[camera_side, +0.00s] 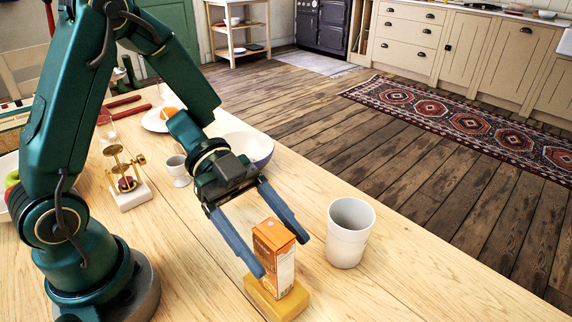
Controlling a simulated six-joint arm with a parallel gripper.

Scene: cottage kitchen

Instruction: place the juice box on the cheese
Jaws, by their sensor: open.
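The orange and white juice box (281,262) stands upright on the cheese (262,302), a yellow block lying on the wooden table near the front. My gripper (279,254) is open, with one blue-grey finger on each side of the juice box. The left finger passes in front of the box's left side, and the right finger is beside its upper right. I cannot tell whether either finger touches the box. The back of the cheese is hidden by the box.
A white cup (349,238) stands close to the right of the juice box.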

